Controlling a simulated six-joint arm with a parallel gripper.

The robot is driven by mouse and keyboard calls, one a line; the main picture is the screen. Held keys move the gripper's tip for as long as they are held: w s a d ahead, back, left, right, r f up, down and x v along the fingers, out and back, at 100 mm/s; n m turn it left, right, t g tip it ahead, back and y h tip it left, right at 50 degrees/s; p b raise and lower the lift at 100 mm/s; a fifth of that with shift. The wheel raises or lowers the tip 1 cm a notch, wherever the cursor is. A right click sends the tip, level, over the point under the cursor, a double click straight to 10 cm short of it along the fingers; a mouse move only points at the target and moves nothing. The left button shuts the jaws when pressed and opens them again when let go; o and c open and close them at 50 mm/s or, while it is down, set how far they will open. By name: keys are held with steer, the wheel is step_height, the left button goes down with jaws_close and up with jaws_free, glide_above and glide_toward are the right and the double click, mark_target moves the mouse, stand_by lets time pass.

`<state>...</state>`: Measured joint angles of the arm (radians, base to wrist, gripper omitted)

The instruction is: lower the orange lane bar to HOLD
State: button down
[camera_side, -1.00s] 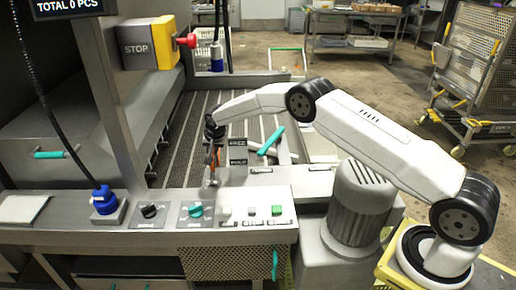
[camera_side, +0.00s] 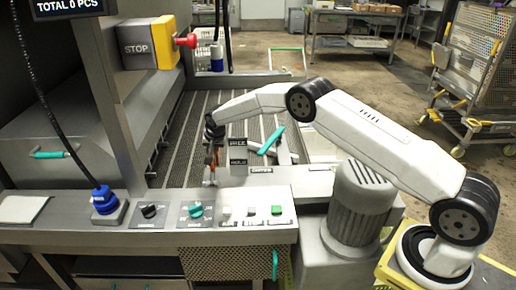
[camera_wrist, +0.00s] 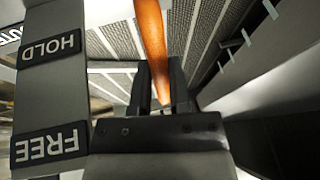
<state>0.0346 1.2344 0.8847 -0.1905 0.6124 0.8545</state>
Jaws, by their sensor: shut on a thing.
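The orange lane bar (camera_wrist: 152,45) runs down between the two fingers of my gripper (camera_wrist: 160,88) in the wrist view, and the gripper is shut on it. In the side view the gripper (camera_side: 212,150) is at the control ledge's back edge, with a bit of orange showing below it. The label post (camera_wrist: 50,95) stands beside the gripper, to the left in the wrist view. It carries a HOLD plate (camera_wrist: 48,48) and a FREE plate (camera_wrist: 47,146). In the side view these plates (camera_side: 238,152) stand just right of the gripper. The bar's far end is cut off.
The control ledge (camera_side: 150,238) in front carries knobs, a blue connector (camera_side: 104,199) and push buttons (camera_side: 252,211). A yellow STOP box (camera_side: 150,43) with a red button hangs above left. A teal-handled part (camera_side: 271,140) lies behind the plates. Slatted lanes (camera_side: 180,130) extend behind.

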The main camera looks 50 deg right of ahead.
stand_by(0.6)
steer(key=shift+w+d+f+g+y, duration=0.35)
steer(key=shift+f+g+y, duration=0.05)
stand_by(0.3)
steer(key=c, duration=0.6)
jaws_free()
steer(key=shift+v, duration=3.9)
